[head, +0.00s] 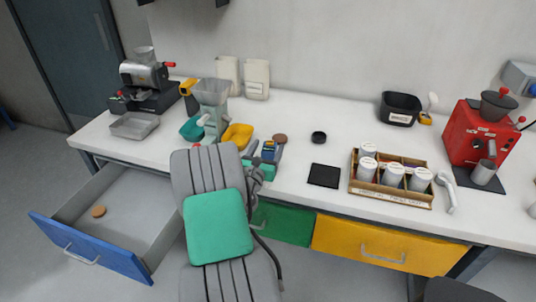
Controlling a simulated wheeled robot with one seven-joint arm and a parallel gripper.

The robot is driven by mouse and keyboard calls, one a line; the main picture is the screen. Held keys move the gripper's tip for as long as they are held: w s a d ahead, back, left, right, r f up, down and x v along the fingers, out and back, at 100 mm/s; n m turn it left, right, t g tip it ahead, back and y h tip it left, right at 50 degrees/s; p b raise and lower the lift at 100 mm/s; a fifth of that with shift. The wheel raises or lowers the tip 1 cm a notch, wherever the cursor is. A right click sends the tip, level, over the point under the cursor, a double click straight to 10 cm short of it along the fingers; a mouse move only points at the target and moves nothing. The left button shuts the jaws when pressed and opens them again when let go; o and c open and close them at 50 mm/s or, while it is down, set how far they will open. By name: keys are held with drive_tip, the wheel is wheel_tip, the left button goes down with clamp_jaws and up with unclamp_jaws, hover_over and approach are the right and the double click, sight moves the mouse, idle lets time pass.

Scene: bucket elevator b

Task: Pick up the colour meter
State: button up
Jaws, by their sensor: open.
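A small blue device with a dark face and a yellow edge (268,148), which looks like the colour meter, is on the white bench near its front edge, just beyond my arm. My gripper (266,153) is open at the bench edge, with its grey fingers apart on either side of the device as seen here. I cannot tell whether they touch it. My grey ribbed arm with green pads rises in front and hides part of the gripper and the bench edge.
A grinder with a yellow tray (236,136) stands left of the gripper. A brown-topped item (279,138) is close by on the right. A black mat (324,175), a wooden canister rack (390,198) and a red machine (481,133) stand further right. The blue-fronted drawer (88,249) is open.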

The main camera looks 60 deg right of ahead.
sight(269, 145)
drive_tip(key=d, duration=0.4)
drive_tip(key=shift+w+p, duration=0.3)
drive_tip(key=shift+a, duration=0.1)
clamp_jaws()
drive_tip(key=shift+r, duration=0.1)
